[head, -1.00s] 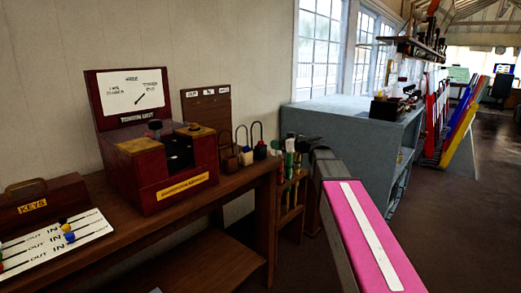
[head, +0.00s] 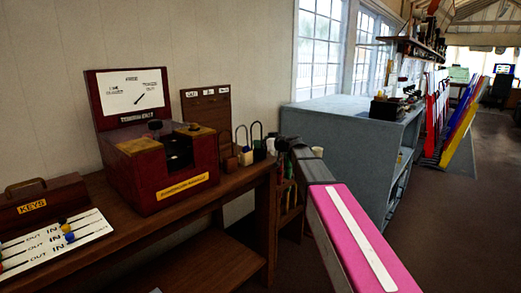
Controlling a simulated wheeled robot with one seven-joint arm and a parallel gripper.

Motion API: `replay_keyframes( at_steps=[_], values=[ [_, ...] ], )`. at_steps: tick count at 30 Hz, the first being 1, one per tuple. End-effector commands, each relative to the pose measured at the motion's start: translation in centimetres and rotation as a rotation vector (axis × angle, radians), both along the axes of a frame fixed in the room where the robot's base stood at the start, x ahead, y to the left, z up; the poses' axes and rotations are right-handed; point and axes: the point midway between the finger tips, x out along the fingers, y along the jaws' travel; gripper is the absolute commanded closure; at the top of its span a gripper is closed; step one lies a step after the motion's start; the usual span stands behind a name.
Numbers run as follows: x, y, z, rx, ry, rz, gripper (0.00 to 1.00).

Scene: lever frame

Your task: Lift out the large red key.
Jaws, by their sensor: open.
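I cannot pick out a large red key in the head view. A dark red wooden box (head: 30,198) labelled KEYS stands closed at the left end of the bench. My gripper (head: 285,144) shows small and dark at the far end of my pink and grey arm, past the right end of the bench. It is open, but its fingers are hard to make out. It is over a wooden rack (head: 288,208) of coloured handles, which my arm partly covers. I cannot tell whether it touches any handle.
A red token instrument box (head: 160,185) stands mid-bench, with a white lever card (head: 55,240) to its left. Padlocks (head: 257,138) stand at the bench's (head: 130,235) right end. A grey cabinet (head: 335,135) stands behind the rack.

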Motion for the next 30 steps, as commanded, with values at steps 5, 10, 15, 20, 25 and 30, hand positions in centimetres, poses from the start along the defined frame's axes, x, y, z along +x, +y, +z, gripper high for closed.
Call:
replay_keyframes(
  at_steps=[5,10,15,20,25,30],
  values=[
    [-0.1,-0.1,0.0,0.0,0.0,0.0,0.47],
    [-0.1,-0.1,0.0,0.0,0.0,0.0,0.84],
    [-0.1,-0.1,0.0,0.0,0.0,0.0,0.84],
    [-0.1,-0.1,0.3,0.001,-0.001,0.0,0.84],
    [0.0,-0.1,1.3,0.0,-0.002,0.0,0.84],
    [0.0,-0.1,3.3,0.0,-0.003,0.0,0.84]
  ],
)
